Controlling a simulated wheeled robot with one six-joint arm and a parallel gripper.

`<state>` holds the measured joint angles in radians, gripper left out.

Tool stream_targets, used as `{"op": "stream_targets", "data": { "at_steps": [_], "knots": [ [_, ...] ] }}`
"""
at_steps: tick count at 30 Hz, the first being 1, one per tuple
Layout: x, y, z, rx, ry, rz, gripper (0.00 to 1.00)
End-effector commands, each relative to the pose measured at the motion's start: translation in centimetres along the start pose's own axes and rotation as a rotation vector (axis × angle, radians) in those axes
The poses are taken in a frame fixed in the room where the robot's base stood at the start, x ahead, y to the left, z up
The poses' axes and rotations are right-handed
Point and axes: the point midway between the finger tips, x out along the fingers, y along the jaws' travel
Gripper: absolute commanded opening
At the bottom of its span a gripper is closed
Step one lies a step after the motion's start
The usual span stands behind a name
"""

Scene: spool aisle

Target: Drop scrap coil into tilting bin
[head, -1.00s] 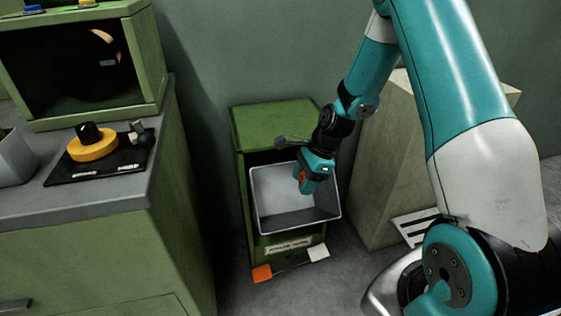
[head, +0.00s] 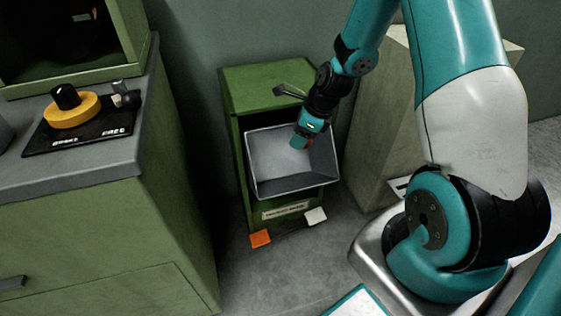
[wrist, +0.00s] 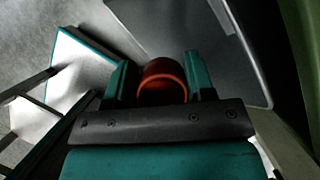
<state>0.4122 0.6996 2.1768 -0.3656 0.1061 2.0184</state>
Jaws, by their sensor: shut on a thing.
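The scrap coil (wrist: 162,80) is a reddish-orange ring held between the teal fingers of my gripper (wrist: 160,85) in the wrist view. In the head view my gripper (head: 299,142) is over the open mouth of the tilting bin, at its right side, and the coil is mostly hidden there. The tilting bin (head: 259,160) is a grey metal tray, tipped forward out of a green cabinet. Its visible floor looks empty. Its grey wall also shows in the wrist view (wrist: 225,50).
The green cabinet (head: 262,78) frames the bin. A beige block (head: 375,130) stands close on the right.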

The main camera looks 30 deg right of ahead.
Motion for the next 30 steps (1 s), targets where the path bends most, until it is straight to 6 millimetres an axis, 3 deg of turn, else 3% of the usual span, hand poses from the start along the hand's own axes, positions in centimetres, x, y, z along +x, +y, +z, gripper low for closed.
{"op": "stream_targets", "data": {
  "at_steps": [9,10,13,23,26,30],
  "knots": [
    [0.3,0.1,0.1,-0.004,0.0,0.001,0.23],
    [0.3,0.1,0.1,-0.004,0.0,0.001,0.56],
    [0.3,0.1,0.1,-0.004,0.0,0.001,0.79],
    [0.0,0.1,0.1,-0.003,0.0,0.0,0.79],
    [-1.1,0.0,0.1,-0.003,-0.001,-0.002,0.79],
    [-4.1,-0.1,0.2,-0.003,-0.002,-0.004,0.79]
  ]
}}
